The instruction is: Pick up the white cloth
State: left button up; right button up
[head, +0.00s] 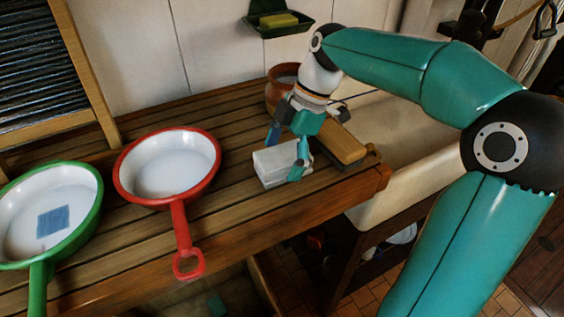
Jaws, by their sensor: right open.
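The white cloth (268,168) looks like a small folded block and lies on the slatted wooden counter, right of the red pan. My right gripper (286,156) is open and points down at it, with one finger at the cloth's right end and the other behind it near its back edge. I cannot tell whether the fingers touch the cloth. Part of the cloth's right side is hidden by the near finger. My left gripper is not in view.
A red pan (128,185) and a green pan (88,240) holding a blue square (53,221) stand at left. A clay pot (272,95) stands behind my gripper and a wooden-backed brush or block (343,145) right of it. A sink (400,185) is at right.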

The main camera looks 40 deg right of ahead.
aim_at(283, 154)
jog(key=shift+f+b, duration=0.25)
jog(key=shift+b, duration=0.05)
dwell(0.5)
jog(key=c, duration=1.3)
jog(key=shift+o, duration=0.2)
jog(key=shift+r, duration=0.15)
jog(key=shift+r+p, duration=0.15)
jog(key=shift+p, duration=0.15)
notch_tip(283, 154, up, 20)
jog(key=p, duration=0.4)
